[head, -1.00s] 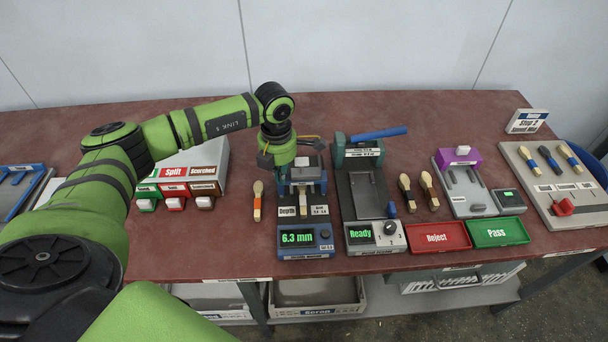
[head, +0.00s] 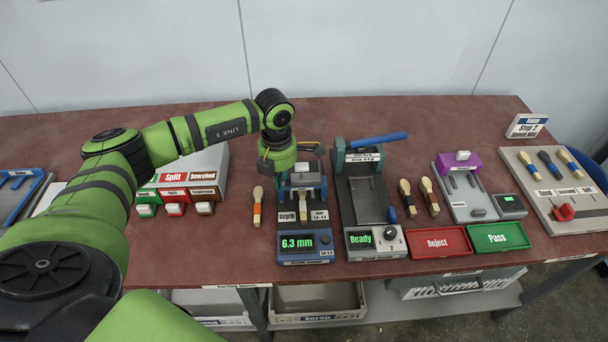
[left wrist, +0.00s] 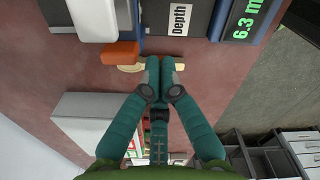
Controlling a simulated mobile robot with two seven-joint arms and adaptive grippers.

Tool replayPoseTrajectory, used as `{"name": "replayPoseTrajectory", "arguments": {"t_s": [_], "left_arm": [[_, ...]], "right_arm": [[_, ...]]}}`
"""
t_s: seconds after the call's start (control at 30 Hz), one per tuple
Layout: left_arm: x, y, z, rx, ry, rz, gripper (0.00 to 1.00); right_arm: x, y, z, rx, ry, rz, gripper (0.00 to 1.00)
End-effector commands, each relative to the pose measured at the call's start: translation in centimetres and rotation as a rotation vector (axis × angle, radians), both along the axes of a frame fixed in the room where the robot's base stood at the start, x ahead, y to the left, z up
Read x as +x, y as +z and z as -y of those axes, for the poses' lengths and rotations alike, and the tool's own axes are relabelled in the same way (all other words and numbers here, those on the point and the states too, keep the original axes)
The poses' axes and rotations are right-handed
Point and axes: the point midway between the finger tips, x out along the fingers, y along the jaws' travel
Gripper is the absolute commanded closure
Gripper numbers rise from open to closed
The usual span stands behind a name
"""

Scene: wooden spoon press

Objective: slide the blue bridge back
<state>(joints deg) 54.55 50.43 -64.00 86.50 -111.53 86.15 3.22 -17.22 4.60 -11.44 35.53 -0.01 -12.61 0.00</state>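The blue bridge (head: 320,187) stands across the rear of the depth gauge (head: 305,258), whose screen reads 6.3 mm. A pale grey block sits at the bridge's top. A spoon handle lies under the bridge, its near end (head: 303,208) between the labels. My left gripper (head: 284,178) points down at the bridge's left rear side in the head view; its tips are partly hidden there. In the left wrist view its teal fingers (left wrist: 158,75) meet at the tips with nothing between them, beside the gauge. Contact with the bridge cannot be told. My right gripper is out of view.
A spoon (head: 257,207) lies just left of the gauge and shows below the fingertips in the wrist view (left wrist: 178,67). The press with a blue lever (head: 380,136) stands close on the right. Sorting bins (head: 175,195) stand to the left.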

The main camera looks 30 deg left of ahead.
Motion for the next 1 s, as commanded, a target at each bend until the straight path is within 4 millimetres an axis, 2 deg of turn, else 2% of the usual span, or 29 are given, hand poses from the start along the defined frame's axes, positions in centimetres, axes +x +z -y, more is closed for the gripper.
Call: {"name": "replayPoseTrajectory", "arguments": {"t_s": [0.43,1.0], "left_arm": [[0.0,-0.1,0.0,0.0,0.0,0.0,1.0],[0.0,-2.3,0.0,0.0,0.0,0.0,1.0]], "right_arm": [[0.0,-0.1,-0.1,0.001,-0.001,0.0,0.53],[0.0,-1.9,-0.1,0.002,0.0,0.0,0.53]]}}
